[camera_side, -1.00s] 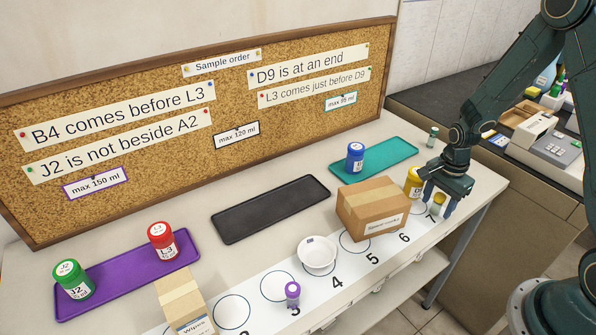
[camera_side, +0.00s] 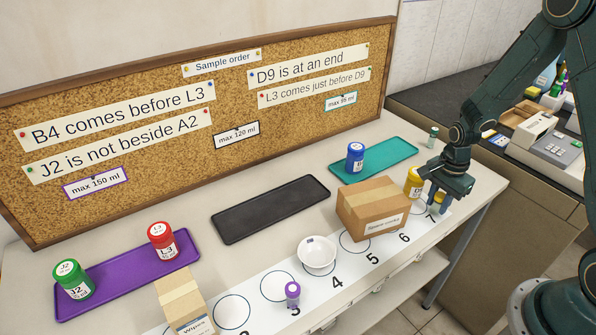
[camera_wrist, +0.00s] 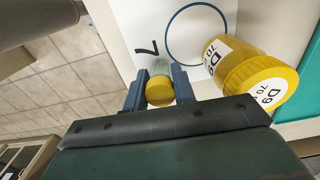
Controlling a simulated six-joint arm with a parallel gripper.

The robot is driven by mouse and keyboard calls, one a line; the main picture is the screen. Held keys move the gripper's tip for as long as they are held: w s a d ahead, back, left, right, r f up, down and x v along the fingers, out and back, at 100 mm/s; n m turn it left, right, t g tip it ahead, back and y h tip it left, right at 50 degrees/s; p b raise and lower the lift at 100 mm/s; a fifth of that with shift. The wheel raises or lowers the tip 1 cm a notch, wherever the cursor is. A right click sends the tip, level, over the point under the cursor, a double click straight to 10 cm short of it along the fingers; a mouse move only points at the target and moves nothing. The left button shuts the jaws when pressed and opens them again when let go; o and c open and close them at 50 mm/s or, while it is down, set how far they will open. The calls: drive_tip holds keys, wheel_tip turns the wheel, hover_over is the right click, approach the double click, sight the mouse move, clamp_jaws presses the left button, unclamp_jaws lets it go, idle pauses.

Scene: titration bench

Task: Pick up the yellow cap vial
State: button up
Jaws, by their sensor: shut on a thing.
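The yellow cap vial (camera_wrist: 159,90) is small, with a clear body and a yellow cap, seen in the wrist view between the two fingers. My gripper (camera_wrist: 159,88) is shut on it, one finger on each side. In the side view my gripper (camera_side: 437,202) is low over the right end of the numbered strip, near the 7, and its fingers mostly hide the vial there. A larger yellow-capped bottle labelled D9 (camera_wrist: 247,72) stands close beside the gripper; it also shows in the side view (camera_side: 413,180).
A cardboard box (camera_side: 372,208) stands left of the D9 bottle. A white bowl (camera_side: 317,254) and a purple-capped vial (camera_side: 292,293) are farther left on the strip. A teal tray (camera_side: 384,155) lies behind, with a blue bottle (camera_side: 355,158). The table's front edge is near.

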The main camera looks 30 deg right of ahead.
sight(440, 195)
wheel_tip(440, 195, up, 20)
idle(0.7)
drive_tip(key=shift+f, duration=0.1)
drive_tip(key=shift+w+a, duration=0.1)
idle(0.4)
